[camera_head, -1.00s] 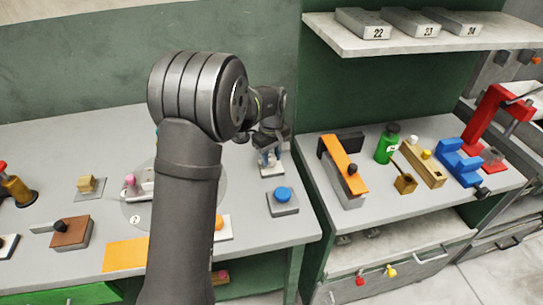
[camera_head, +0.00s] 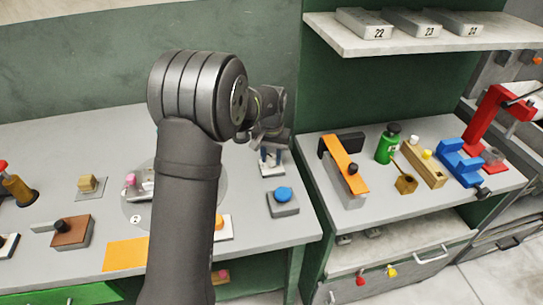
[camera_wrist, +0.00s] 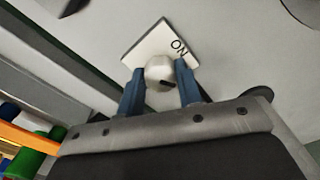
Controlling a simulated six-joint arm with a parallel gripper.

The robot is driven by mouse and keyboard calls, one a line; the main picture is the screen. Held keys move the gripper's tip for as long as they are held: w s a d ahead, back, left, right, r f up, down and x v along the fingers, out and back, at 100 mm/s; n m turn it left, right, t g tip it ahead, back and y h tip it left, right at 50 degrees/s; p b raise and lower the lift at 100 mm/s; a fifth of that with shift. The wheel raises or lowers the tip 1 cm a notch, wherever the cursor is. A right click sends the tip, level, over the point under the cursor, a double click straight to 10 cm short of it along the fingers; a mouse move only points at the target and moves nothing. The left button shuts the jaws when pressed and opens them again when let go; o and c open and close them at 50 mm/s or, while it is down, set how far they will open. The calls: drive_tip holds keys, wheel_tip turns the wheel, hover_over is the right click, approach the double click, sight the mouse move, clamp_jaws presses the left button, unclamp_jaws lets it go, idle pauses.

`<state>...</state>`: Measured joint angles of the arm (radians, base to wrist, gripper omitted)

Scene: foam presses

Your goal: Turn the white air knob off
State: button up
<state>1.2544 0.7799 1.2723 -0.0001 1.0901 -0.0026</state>
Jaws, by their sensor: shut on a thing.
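The white air knob (camera_wrist: 160,72) sits on a white square plate (camera_wrist: 150,43) in the wrist view. The plate bears the letters "ON", which appear turned over in this view. A dark mark shows on the knob's lower right. My gripper (camera_wrist: 161,80) has its two blue fingers on either side of the knob and is shut on it. In the head view my gripper (camera_head: 268,156) is low over the plate (camera_head: 272,171), at the right part of the grey bench. The knob itself is hidden there by my gripper.
A blue button on a grey box (camera_head: 283,208) stands just in front of the plate. To the right, across a gap, a second bench holds an orange bar (camera_head: 343,164), a green bottle (camera_head: 387,146) and a red press (camera_head: 497,112). My arm hides part of the left bench.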

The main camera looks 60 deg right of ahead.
sight(271, 157)
drive_tip(key=m, duration=0.5)
drive_tip(key=shift+w+m, duration=0.1)
drive_tip(key=shift+m, duration=0.2)
idle(0.4)
drive_tip(key=shift+r, duration=0.1)
drive_tip(key=o, duration=1)
wheel_tip(271, 157, up, 17)
drive_tip(key=shift+r, duration=0.15)
wheel_tip(271, 157, down, 18)
drive_tip(key=shift+r, duration=0.25)
idle(0.5)
